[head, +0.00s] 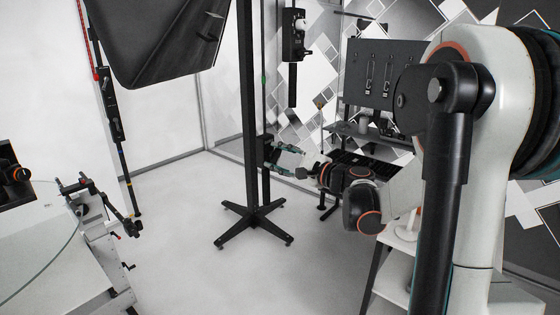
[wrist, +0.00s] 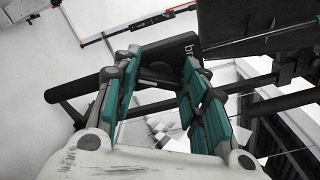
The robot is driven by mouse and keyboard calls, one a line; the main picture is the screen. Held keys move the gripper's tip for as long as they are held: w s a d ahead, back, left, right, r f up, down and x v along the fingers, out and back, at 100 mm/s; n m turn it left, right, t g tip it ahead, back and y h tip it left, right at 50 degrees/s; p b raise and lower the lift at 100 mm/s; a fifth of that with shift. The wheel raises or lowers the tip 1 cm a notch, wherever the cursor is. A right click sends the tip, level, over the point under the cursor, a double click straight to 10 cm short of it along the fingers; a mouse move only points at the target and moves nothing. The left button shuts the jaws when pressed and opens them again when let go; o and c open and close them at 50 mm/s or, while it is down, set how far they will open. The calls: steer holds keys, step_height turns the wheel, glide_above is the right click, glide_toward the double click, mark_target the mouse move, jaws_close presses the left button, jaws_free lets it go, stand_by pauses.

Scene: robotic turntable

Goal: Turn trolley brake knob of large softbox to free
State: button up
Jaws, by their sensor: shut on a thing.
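The large softbox (head: 160,40) hangs at the upper left of the head view. A black column (head: 250,110) with a wheeled, star-shaped base (head: 254,223) stands at its right. My gripper (head: 271,153) reaches in from the right to the column, well above the base. In the wrist view, the teal-padded fingers of my gripper (wrist: 160,72) are shut around a dark part at the column, the brake knob (wrist: 165,72).
A black control box (head: 293,35) hangs right of the column. A desk (head: 370,135) with a dark panel stands behind my arm. A glass-topped table (head: 40,245) is at the lower left. The floor around the base is clear.

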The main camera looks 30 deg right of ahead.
steer(key=n+b, duration=0.1)
steer(key=n, duration=0.5)
steer(key=shift+f, duration=0.1)
stand_by(0.6)
steer(key=o, duration=1.1)
steer(key=shift+c, duration=0.2)
steer(key=shift+s, duration=0.1)
steer(key=v, duration=1.1)
steer(key=shift+s, duration=0.4)
